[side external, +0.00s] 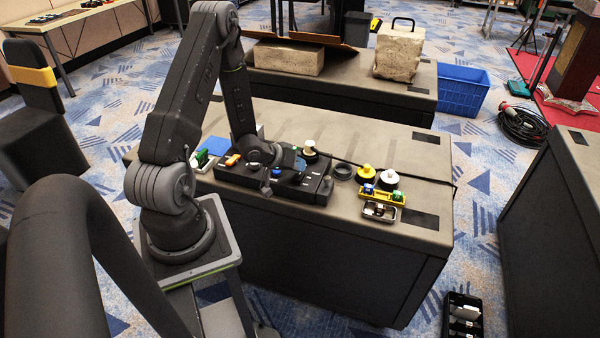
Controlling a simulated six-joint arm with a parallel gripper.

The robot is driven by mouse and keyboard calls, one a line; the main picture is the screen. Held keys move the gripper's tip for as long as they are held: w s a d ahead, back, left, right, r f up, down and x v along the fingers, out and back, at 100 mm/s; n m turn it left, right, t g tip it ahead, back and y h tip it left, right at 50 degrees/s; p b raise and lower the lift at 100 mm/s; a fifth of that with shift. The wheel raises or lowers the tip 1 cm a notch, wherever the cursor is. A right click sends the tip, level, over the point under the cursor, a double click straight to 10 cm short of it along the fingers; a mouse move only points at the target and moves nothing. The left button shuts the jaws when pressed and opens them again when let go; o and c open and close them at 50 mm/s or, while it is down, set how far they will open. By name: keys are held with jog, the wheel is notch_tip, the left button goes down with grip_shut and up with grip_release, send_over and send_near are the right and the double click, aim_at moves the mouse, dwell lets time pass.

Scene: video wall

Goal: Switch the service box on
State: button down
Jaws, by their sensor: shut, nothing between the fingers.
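The service box (292,194) is most likely the long black panel on the grey-topped bench (420,205). It carries an orange handle (233,160), a pale-topped round knob (310,149), a dark knob at its right end (326,182) and small white labels. My gripper (266,188) reaches over the middle of the box, with its tip low at the front edge. It is shut and empty. Whether it touches the box, I cannot tell. My wrist hides part of the box top, and the switch positions are too small to read.
Right of the box are a dark ring (343,172), yellow-topped round parts (367,171) and a yellow holder (382,194) with blue and green pieces. A dark cable (400,173) crosses the bench behind.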

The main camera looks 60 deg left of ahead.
aim_at(297, 175)
jog(key=shift+r, duration=0.65)
jog(key=shift+s+d+r, duration=0.1)
jog(key=shift+r, duration=0.75)
jog(key=shift+s+d+r, duration=0.15)
jog(key=shift+r, duration=0.65)
jog(key=shift+s+d+r, duration=0.1)
jog(key=shift+r, duration=0.75)
